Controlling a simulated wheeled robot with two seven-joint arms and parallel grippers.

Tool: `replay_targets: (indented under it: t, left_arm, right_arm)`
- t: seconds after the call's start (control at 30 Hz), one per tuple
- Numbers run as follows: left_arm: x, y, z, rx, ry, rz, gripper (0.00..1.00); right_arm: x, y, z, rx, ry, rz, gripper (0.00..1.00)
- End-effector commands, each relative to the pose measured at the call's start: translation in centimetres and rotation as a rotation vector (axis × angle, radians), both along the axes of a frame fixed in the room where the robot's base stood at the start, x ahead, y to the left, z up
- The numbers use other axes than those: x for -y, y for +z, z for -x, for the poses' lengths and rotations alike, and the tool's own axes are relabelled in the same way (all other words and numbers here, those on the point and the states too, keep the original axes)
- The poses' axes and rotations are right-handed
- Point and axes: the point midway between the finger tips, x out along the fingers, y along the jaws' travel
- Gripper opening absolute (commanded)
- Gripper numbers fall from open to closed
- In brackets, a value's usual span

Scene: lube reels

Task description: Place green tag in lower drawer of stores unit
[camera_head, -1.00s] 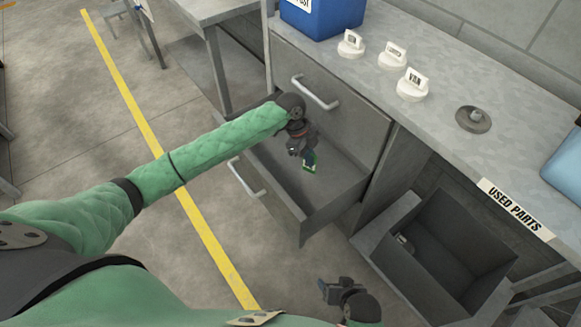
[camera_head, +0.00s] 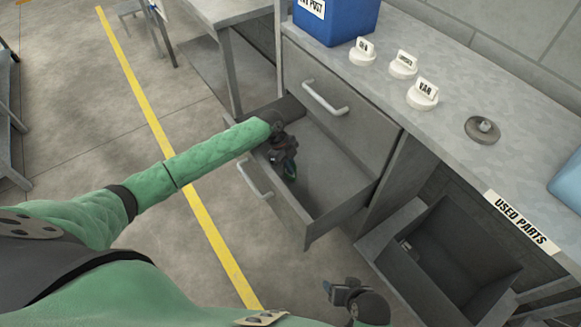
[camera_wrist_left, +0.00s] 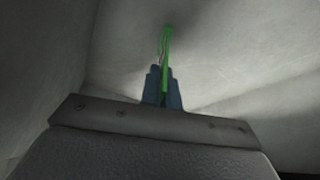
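The lower drawer (camera_head: 332,162) of the grey stores unit is pulled open, with its interior visible from above. My left gripper (camera_head: 290,172) is inside the drawer space, near its left end, pointing down. In the left wrist view its two blue fingers (camera_wrist_left: 163,90) are shut on the green tag (camera_wrist_left: 167,45), which sticks out beyond the fingertips toward a grey surface. Whether the tag touches that surface I cannot tell.
The upper drawer (camera_head: 350,135) is shut. On the worktop (camera_head: 455,85) stand a blue bin (camera_head: 335,22), several white labelled knobs (camera_head: 423,92) and a round grey part (camera_head: 483,130). A dark open bin (camera_head: 450,255) sits below the USED PARTS label (camera_head: 522,220).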

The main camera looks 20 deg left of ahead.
Motion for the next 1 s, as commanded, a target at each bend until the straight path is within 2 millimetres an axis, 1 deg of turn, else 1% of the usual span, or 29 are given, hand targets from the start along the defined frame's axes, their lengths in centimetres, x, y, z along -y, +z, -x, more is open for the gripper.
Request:
replay_targets:
  t: [0.1,0.2,0.43,0.47,0.5,0.57,0.83,1.0]
  left_arm:
    - [0.0,-0.8,0.0,0.000,0.001,0.000,0.00]
    - [0.0,-0.9,0.0,0.001,0.000,0.000,0.00]
    - [0.0,-1.2,0.0,0.000,0.000,0.000,0.00]
    - [0.0,-1.2,0.0,0.001,0.000,0.000,0.05]
    - [0.0,-1.1,0.0,0.001,0.000,0.000,0.13]
    - [0.0,-1.1,0.0,0.001,0.000,0.000,0.25]
    - [0.0,-1.1,0.0,0.001,0.000,0.000,0.25]
    - [-0.3,-0.2,-0.1,0.002,0.001,0.000,0.25]
  right_arm:
    - [0.1,0.8,0.0,-0.004,0.002,0.001,0.66]
    - [0.1,1.3,-0.2,0.004,0.001,-0.001,0.66]
    - [0.1,1.0,-0.2,0.005,0.000,-0.002,0.66]
    - [0.1,0.9,-0.2,0.005,0.000,-0.001,0.66]
    - [0.1,0.7,-0.1,0.004,0.000,-0.001,0.66]
    - [0.0,0.5,-0.1,0.001,0.001,0.000,0.66]
    - [0.1,0.3,-0.1,0.000,0.001,0.002,0.66]
    - [0.1,0.8,-0.2,0.003,0.001,0.000,0.66]
